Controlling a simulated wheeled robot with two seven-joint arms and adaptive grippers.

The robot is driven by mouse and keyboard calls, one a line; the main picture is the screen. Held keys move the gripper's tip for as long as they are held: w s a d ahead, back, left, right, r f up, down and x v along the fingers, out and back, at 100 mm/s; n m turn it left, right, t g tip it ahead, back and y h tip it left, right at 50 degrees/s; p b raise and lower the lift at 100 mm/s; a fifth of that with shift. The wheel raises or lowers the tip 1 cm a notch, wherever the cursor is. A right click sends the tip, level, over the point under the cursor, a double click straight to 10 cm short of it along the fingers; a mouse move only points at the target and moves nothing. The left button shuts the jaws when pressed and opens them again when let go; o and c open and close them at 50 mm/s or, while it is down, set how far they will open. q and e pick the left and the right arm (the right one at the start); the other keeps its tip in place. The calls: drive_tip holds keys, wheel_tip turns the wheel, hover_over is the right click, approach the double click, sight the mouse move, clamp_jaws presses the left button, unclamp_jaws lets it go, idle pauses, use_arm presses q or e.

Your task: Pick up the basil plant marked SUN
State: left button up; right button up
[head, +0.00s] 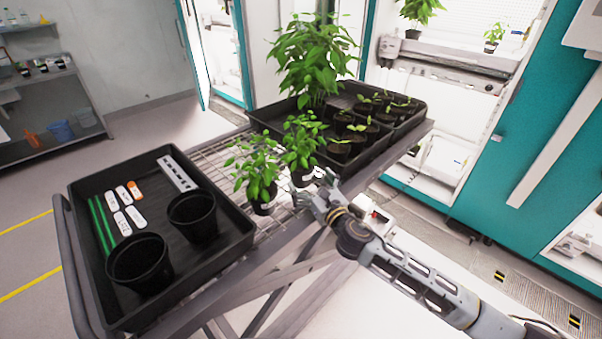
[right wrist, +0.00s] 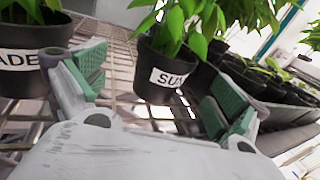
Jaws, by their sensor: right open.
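The basil plant marked SUN (right wrist: 166,75) is in a black pot with a white label, in the middle of the right wrist view. In the head view it is the right one (head: 302,146) of two small basil plants on the wire cart top. My right gripper (head: 322,196) is open, close in front of this pot. In the right wrist view its green-padded fingers (right wrist: 157,88) stand apart to the left and right of the pot, not closed on it. The other potted basil (head: 257,172) has a partly cut-off label reading "ADE" (right wrist: 18,60). My left gripper is not in view.
A black tray (head: 82,262) at left holds empty pots, labels and green sticks. A second black tray (head: 421,122) behind the plants holds seedlings and a tall leafy plant (head: 310,62). Teal growth chambers (head: 540,205) stand at right. The two basil pots stand close together.

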sight(302, 167)
drive_tip(key=shift+x, duration=1)
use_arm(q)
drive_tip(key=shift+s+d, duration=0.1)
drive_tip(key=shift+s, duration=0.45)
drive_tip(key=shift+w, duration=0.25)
use_arm(e)
drive_tip(key=shift+w, duration=0.1)
drive_tip(key=shift+w+a+f, duration=0.15)
drive_tip(key=shift+w+a, duration=0.05)
drive_tip(key=shift+w, duration=0.6)
drive_tip(key=shift+w+a+f, duration=0.15)
drive_tip(key=shift+w, duration=0.5)
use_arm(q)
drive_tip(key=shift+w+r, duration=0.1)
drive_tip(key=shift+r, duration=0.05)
use_arm(e)
drive_tip(key=shift+x, duration=1.1)
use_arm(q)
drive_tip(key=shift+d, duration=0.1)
use_arm(e)
drive_tip(key=shift+s, duration=0.1)
drive_tip(key=shift+c, duration=0.4)
drive_tip(key=c, duration=1.1)
drive_tip(key=shift+c, duration=0.2)
